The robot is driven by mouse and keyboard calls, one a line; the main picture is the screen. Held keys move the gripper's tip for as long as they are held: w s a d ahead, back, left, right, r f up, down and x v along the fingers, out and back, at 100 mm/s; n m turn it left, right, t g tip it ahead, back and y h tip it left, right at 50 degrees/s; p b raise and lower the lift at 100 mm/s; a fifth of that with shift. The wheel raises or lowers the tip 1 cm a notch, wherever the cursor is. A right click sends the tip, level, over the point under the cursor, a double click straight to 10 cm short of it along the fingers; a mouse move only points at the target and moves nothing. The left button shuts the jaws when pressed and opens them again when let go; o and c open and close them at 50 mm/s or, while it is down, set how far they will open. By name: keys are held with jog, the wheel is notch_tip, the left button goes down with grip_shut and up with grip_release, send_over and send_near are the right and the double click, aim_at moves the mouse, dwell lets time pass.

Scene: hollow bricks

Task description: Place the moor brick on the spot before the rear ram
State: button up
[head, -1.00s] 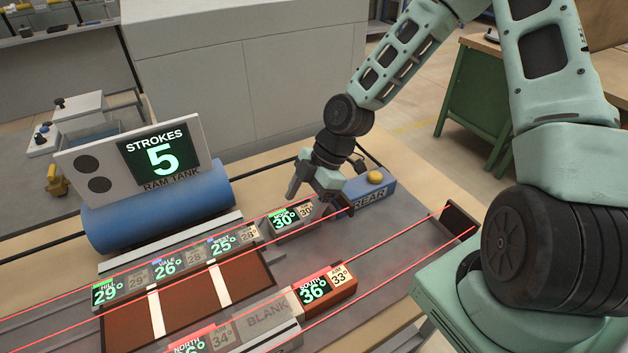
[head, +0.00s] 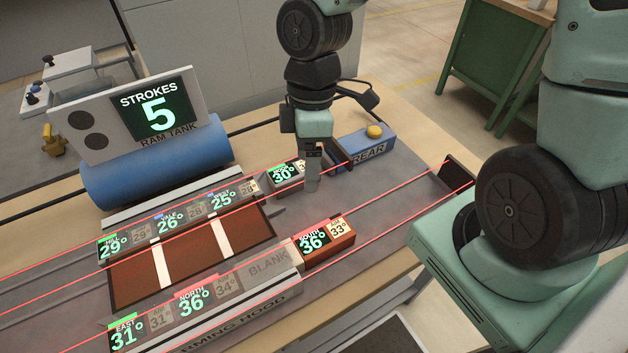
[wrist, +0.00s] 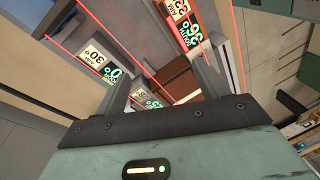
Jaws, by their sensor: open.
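The moor brick (head: 284,174), with a green 30° display and a tan tag, sits at the right end of the back row on the grey bed. It also shows in the wrist view (wrist: 97,52), partly behind the left finger. My gripper (head: 312,178) points down beside the brick's right end, open, with nothing seen between its fingers; in the wrist view (wrist: 166,72) the fingers are spread. A blue box marked REAR (head: 364,150) with a yellow button stands just right of my gripper. I cannot make out the spot before the rear ram.
The south brick (head: 327,240), showing 36°, sits at the front row's right end beside a BLANK block (head: 268,264). Red lines run along the bed. A dark end plate (head: 460,172) stands at the right. A blue tank (head: 155,165) is behind. The bed right of the south brick is clear.

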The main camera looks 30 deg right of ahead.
jog(key=s+a+r+m, duration=0.2)
jog(key=s+r+m, duration=0.1)
jog(key=s, duration=0.2)
jog(key=s+a+r+m+t+h, duration=0.1)
jog(key=s+a+r+m, duration=0.2)
jog(key=s, duration=0.3)
jog(key=shift+r+t, duration=0.3)
jog(key=shift+r, duration=0.35)
dwell(1.0)
